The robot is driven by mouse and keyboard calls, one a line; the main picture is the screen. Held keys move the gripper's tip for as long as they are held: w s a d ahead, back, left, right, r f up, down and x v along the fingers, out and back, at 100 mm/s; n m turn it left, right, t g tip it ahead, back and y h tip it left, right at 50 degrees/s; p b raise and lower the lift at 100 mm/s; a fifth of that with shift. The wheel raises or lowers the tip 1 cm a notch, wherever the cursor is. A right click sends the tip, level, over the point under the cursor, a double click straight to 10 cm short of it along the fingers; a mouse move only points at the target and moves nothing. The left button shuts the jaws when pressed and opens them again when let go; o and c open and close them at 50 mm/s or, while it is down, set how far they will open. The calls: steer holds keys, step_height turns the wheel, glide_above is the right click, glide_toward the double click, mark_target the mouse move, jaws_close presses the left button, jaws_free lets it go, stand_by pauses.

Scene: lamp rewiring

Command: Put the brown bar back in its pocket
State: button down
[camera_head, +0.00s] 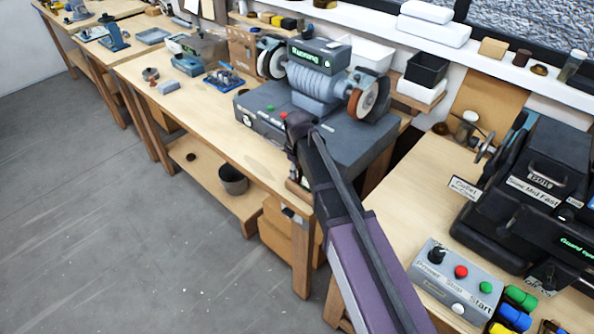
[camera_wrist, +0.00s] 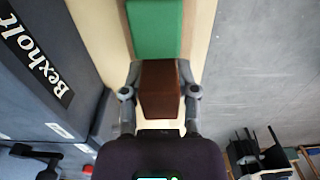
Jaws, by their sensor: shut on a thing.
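The brown bar (camera_wrist: 160,92) is between the two fingers of my gripper (camera_wrist: 160,78) in the wrist view. The fingers are shut on its sides. A green block (camera_wrist: 154,28) lies just beyond the bar's far end; I cannot tell whether they touch. In the head view my gripper (camera_head: 297,170) is at the front edge of the bench, in front of the grey grinder (camera_head: 318,80). My arm and gripper largely hide the bar there. I cannot make out the bar's pocket in either view.
The grinder's base (camera_wrist: 50,60), labelled Bexholt, stands close on the left in the wrist view. Open floor (camera_wrist: 255,60) is on the right. In the head view, a control box (camera_head: 458,283) and black machine (camera_head: 535,190) stand right of my arm.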

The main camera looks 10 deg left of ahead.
steer(key=shift+f+b, duration=0.3)
steer(key=shift+f, duration=0.15)
steer(key=shift+f, duration=0.3)
stand_by(0.5)
steer(key=shift+c, duration=1.5)
jaws_free()
steer(key=shift+r, duration=0.2)
